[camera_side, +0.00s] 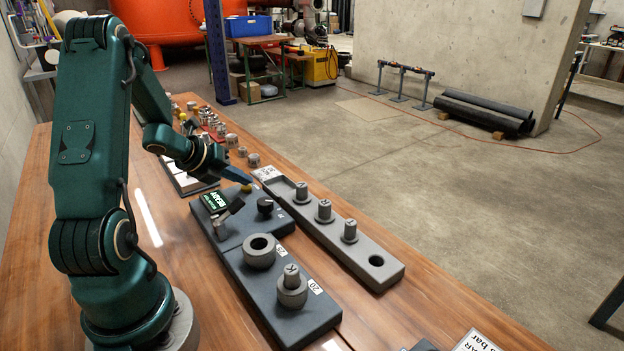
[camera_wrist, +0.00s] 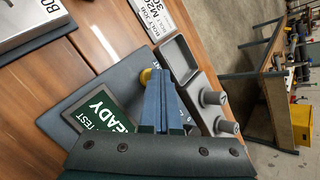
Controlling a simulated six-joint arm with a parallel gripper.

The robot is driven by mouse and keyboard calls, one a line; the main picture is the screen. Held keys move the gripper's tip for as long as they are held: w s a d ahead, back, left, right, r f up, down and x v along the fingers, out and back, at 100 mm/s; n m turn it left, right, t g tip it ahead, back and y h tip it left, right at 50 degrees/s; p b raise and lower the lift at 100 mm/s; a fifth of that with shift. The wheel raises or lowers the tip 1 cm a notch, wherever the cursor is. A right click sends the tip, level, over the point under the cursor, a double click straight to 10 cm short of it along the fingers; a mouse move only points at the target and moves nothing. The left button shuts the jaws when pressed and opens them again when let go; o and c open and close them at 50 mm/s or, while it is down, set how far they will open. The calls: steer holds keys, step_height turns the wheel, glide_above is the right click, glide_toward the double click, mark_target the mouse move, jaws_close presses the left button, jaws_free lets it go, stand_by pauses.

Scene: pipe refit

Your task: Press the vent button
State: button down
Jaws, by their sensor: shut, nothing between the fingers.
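A yellow button (camera_side: 246,188) sits on the far end of a dark panel block on the table. It also shows in the wrist view (camera_wrist: 146,76), partly behind my fingers. My gripper (camera_side: 249,182) has blue fingers, shut and empty, with the tips right at the yellow button. I cannot tell whether they touch it. In the wrist view the fingertips (camera_wrist: 158,74) overlap the button's right edge. A green-lit display (camera_side: 215,201) reading "TEST READY" stands on the same panel, left of the button. A black knob (camera_side: 265,205) stands nearer the camera.
A grey rack (camera_side: 388,272) with several upright plugs and one empty hole runs along the right. A dark block (camera_side: 305,325) in front carries a ring (camera_side: 260,251) and a collar with a plug (camera_side: 292,288). Several metal fittings (camera_side: 232,140) stand behind.

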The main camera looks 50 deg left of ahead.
mark_target(243, 189)
steer(key=shift+r, duration=0.8)
steer(key=shift+r, duration=2.55)
